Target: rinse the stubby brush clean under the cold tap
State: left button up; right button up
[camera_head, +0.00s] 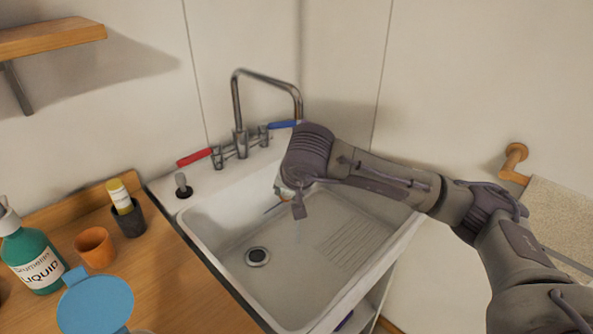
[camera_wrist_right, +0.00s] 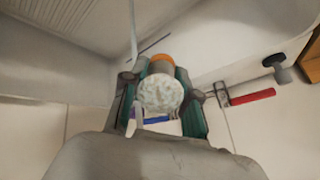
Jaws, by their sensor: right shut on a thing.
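My right gripper (camera_wrist_right: 158,95) is shut on the stubby brush (camera_wrist_right: 160,93), which shows a pale speckled round end with an orange part (camera_wrist_right: 160,60) beyond it. In the head view, the wrist hangs over the white sink (camera_head: 232,262) near its back wall; the brush there is mostly hidden. The tap (camera_head: 237,100) has a red lever (camera_head: 193,157) at left and a blue lever (camera_head: 283,124) at right. My wrist hides the space under the spout. A thin pale strand (camera_wrist_right: 132,30), which looks like running water, passes beside the brush. My left gripper is out of view.
On the wooden counter (camera_head: 180,290) at left stand a green pump bottle (camera_head: 35,262), an orange cup (camera_head: 95,246), a dark cup (camera_head: 130,221) with a yellow-and-white item (camera_head: 120,195), and a blue round lid (camera_head: 97,300). The sink floor around the drain (camera_head: 257,257) is clear.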

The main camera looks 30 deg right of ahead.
dwell(0.4)
jog(key=s+a+r+p, duration=0.1)
jog(key=s+a+r, duration=0.2)
jog(key=s+r, duration=0.1)
jog(key=shift+a+p, duration=0.15)
jog(key=shift+p, duration=0.15)
dwell(0.8)
